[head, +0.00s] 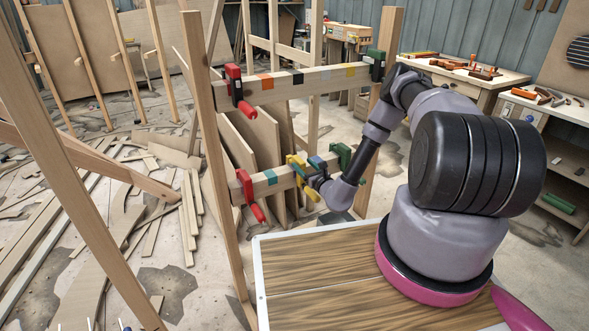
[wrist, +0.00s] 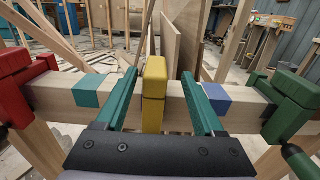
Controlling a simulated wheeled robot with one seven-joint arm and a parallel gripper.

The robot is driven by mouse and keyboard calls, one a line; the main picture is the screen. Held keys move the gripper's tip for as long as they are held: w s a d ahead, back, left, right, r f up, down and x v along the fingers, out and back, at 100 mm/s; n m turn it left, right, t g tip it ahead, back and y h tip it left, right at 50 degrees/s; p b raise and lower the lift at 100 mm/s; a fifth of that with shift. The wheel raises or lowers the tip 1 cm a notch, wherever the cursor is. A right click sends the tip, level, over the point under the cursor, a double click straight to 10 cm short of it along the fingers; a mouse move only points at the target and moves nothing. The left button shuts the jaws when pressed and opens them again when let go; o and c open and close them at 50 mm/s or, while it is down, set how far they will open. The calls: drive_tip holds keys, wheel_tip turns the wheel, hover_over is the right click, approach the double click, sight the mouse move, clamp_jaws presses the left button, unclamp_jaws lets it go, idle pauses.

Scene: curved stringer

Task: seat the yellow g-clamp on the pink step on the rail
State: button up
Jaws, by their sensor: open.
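The yellow g-clamp (head: 297,162) sits upright on the lower rail (head: 237,188). In the wrist view the clamp (wrist: 153,95) stands over the rail between a teal band (wrist: 90,92) and a blue band (wrist: 215,92). My gripper (wrist: 158,76) is open, with one teal finger on each side of the clamp and a visible gap to each. In the head view my gripper (head: 318,180) reaches the clamp from the near side. I make out no pink step in either view; rail under the clamp is hidden.
A red clamp (wrist: 22,90) is left on the lower rail and a green clamp (wrist: 292,105) right. The upper rail (head: 280,84) has several coloured bands, with a red clamp (head: 236,88) and a green clamp (head: 376,65) at its ends. Boards (head: 255,140) lean behind.

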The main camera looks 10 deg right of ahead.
sight(297, 160)
drive_tip(key=x, duration=0.4)
drive_tip(key=shift+a, duration=0.3)
clamp_jaws()
idle(1.1)
